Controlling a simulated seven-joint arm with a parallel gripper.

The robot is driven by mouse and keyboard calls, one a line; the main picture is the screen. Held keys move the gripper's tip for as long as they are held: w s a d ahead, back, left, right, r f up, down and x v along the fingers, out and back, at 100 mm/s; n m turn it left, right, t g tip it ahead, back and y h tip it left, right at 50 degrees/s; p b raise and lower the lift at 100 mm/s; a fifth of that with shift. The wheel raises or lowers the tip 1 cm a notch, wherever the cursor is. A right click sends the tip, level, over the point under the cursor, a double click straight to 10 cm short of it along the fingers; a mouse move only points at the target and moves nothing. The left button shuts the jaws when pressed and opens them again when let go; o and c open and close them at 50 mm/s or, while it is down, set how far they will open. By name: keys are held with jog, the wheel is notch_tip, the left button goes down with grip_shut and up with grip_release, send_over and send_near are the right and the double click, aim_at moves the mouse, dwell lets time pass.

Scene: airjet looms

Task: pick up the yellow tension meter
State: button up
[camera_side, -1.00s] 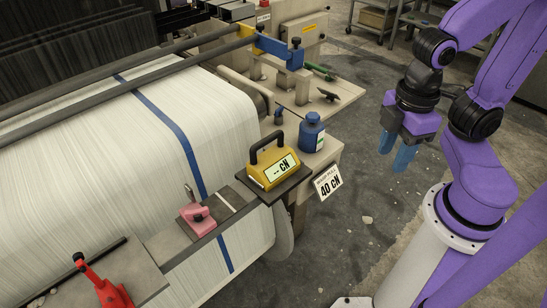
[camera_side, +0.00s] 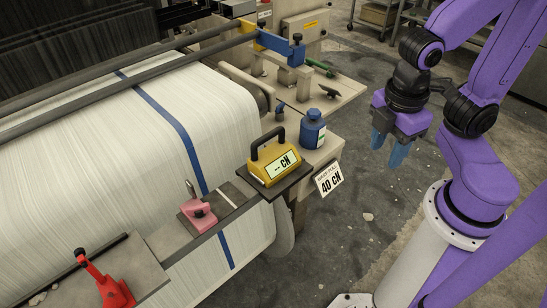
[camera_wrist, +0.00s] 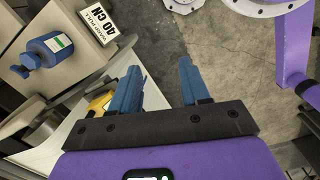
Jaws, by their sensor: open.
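The yellow tension meter (camera_side: 272,168) stands upright on a dark plate (camera_side: 291,189) at the loom's corner. It has a black handle on top and a display reading "-- CN". My gripper (camera_side: 388,150) is open and empty, with blue fingers pointing down, to the right of the meter and apart from it. In the wrist view my gripper's two fingers (camera_wrist: 160,88) are spread over the floor. Part of the yellow meter (camera_wrist: 98,104) shows there at the left, partly hidden behind a finger and the gripper body.
A blue bottle (camera_side: 312,130) stands just behind the meter, and shows in the wrist view (camera_wrist: 47,48). A "40 CN" tag (camera_side: 329,179) hangs at the edge. A pink clamp (camera_side: 198,212) and a red lever (camera_side: 105,285) are to the left. Floor below my gripper is clear.

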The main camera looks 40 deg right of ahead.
jog(key=w+a+f+n+t+h, duration=0.1)
jog(key=w+a+f+n+h, duration=0.1)
jog(key=w+a+n+h, duration=0.35)
jog(key=n+t+h, duration=0.6)
jog(key=n+t, duration=0.4)
jog(key=n, duration=1.7)
send_near(266, 140)
jog(key=shift+y, duration=0.35)
jog(key=x, duration=0.6)
jog(key=shift+s+d, duration=0.35)
jog(key=shift+d, duration=0.05)
jog(key=shift+w+a+r+x, duration=0.1)
jog(key=shift+x, duration=0.8)
jog(key=shift+w+a+r+x, duration=0.1)
jog(key=shift+x, duration=0.8)
jog(key=shift+w+r+x, duration=0.1)
jog(key=shift+x, duration=0.8)
jog(key=shift+a, duration=0.1)
grip_shut()
